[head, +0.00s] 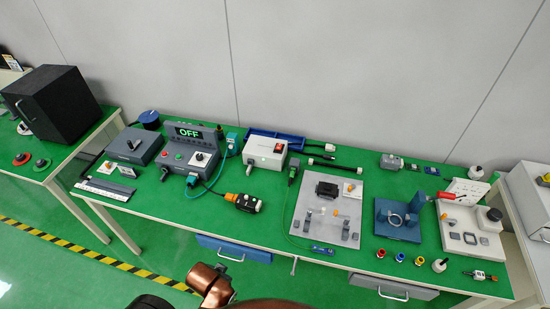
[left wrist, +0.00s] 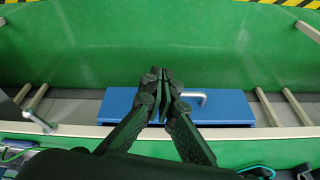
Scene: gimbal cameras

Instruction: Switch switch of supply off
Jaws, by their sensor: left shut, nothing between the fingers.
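A white box (head: 262,153) with a red switch (head: 280,149) and a small green light stands near the back of the green table in the head view. I cannot tell which way the red switch is set. Left of it is a grey console (head: 187,150) with a display reading OFF, a dial, and green and red buttons. I cannot tell which of the two is the supply. My left gripper (left wrist: 160,73) is shut and empty in the left wrist view, over a blue drawer front (left wrist: 225,105) with a handle. My right gripper is not in view.
A plug with an orange part (head: 245,203) and cables lie in front of the boxes. A grey plate with fixtures (head: 325,210) and a blue stand (head: 398,222) are to the right.

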